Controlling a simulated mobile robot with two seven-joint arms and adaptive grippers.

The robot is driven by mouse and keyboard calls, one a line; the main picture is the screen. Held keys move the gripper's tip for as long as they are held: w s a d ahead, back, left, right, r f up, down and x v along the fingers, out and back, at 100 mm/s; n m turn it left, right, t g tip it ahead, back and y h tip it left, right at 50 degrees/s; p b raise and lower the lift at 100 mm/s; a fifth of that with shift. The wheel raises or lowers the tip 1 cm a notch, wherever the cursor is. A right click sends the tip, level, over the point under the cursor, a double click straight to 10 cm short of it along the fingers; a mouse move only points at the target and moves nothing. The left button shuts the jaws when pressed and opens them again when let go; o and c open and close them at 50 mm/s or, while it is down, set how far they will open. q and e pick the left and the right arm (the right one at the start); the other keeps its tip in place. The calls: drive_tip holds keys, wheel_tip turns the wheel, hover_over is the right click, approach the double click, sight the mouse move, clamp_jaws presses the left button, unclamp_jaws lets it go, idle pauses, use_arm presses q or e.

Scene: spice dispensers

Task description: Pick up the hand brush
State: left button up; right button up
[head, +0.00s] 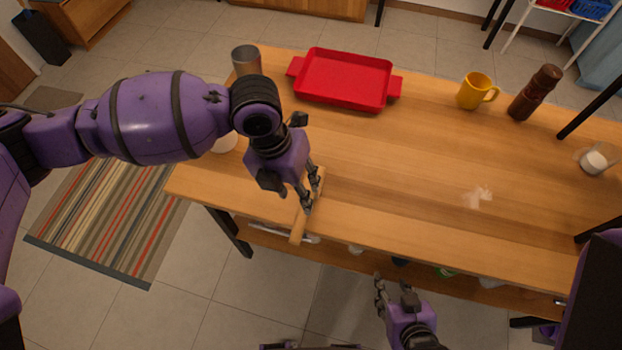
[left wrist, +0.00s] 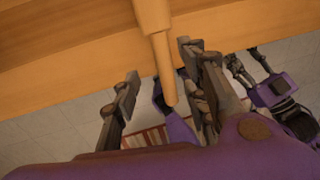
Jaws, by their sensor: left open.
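The hand brush (head: 298,229) shows as a light wooden handle sticking out past the front edge of the table; in the head view the rest is largely hidden by my left gripper. In the left wrist view the handle (left wrist: 160,55) points down between the two fingers. My left gripper (head: 312,190) is open over the brush at the table edge, one finger on each side of the handle, with gaps showing. My right gripper (head: 393,289) is open and empty, low in front of the table.
A red tray (head: 345,103) lies at the back of the wooden table (head: 420,170). A metal cup (head: 246,60), yellow mug (head: 474,91), brown mill (head: 533,94) and glass with white contents (head: 594,160) stand around. A lower shelf (head: 340,256) holds small items.

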use_arm(q)
drive_tip(key=shift+s+d+f, duration=0.1)
drive_tip(key=shift+d+f, duration=0.05)
drive_tip(key=shift+f, duration=0.4)
drive_tip(key=shift+s+d+f, duration=0.1)
drive_tip(key=shift+d+f, duration=0.05)
drive_tip(key=shift+f, duration=0.35)
drive_tip(key=f, duration=0.1)
drive_tip(key=d+f, duration=0.1)
drive_tip(key=f, duration=0.1)
drive_tip(key=shift+f, duration=0.4)
drive_tip(key=shift+c, duration=0.8)
clamp_jaws()
use_arm(e)
drive_tip(key=shift+r, duration=0.15)
